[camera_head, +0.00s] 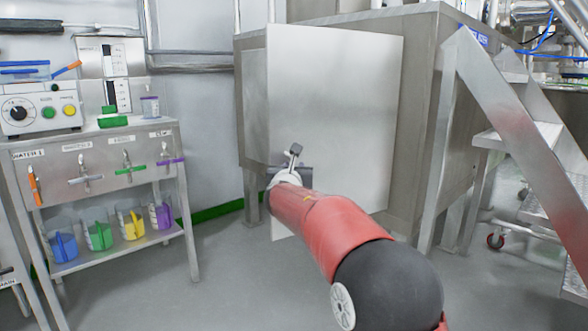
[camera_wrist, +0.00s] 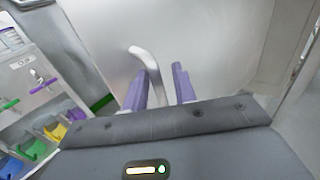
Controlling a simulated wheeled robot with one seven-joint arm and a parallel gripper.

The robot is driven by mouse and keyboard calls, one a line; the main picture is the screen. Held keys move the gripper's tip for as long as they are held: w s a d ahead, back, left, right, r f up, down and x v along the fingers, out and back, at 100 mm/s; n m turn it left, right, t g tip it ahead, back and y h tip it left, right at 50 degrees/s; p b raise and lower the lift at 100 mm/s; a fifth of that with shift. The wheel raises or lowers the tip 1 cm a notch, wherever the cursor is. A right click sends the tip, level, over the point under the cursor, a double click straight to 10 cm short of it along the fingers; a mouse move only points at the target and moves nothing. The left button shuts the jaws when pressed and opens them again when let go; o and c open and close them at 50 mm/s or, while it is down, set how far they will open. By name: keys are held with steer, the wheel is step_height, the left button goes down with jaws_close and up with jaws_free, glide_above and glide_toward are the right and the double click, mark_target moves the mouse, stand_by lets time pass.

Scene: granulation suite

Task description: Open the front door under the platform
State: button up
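The front door (camera_head: 335,100) is a plain light-grey panel under the platform (camera_head: 415,110). It stands at an angle out from the metal housing, its left edge nearer to me, so it looks partly open. Its lever handle (camera_head: 294,152) is on the lower left part of the panel. In the wrist view the door (camera_wrist: 200,35) fills the middle and the pale curved handle (camera_wrist: 145,62) lies beside the left finger. My gripper (camera_head: 292,170) is at the handle; its two purple fingers (camera_wrist: 160,85) are apart. I cannot tell whether the left finger touches the handle.
A steel bench (camera_head: 100,135) with taps, coloured jugs (camera_head: 100,235) and a control box (camera_head: 40,108) stands at the left. A metal stair (camera_head: 490,110) rises at the right, with a caster (camera_head: 495,241) below. The grey floor (camera_head: 235,275) between is clear.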

steer(key=s+a, duration=0.1)
steer(key=s, duration=0.6)
steer(key=shift+s+b, duration=0.2)
steer(key=shift+b, duration=0.15)
steer(key=s+d+f+m+g+h, duration=0.2)
steer(key=s+d+m+g, duration=0.1)
steer(key=s+d+m, duration=0.55)
steer(key=s+d+f+m+g+h, duration=0.2)
steer(key=s+d+m+g, duration=0.1)
steer(key=s+d+m, duration=0.55)
steer(key=s+a+f+m+g+y, duration=0.1)
steer(key=s+f+m+g+y, duration=0.1)
steer(key=s+f+m, duration=0.45)
steer(key=s+a+f+m+g+y, duration=0.1)
steer(key=s+f+m+g+y, duration=0.2)
steer(key=s, duration=0.7)
steer(key=s+a+f+m+g+y, duration=0.1)
steer(key=s+f+m, duration=0.4)
steer(key=s+m, duration=0.25)
step_height(320, 180, up, 13)
steer(key=s+a+p, duration=0.1)
steer(key=p, duration=1.2)
steer(key=shift+s+y, duration=0.3)
steer(key=shift+y, duration=0.1)
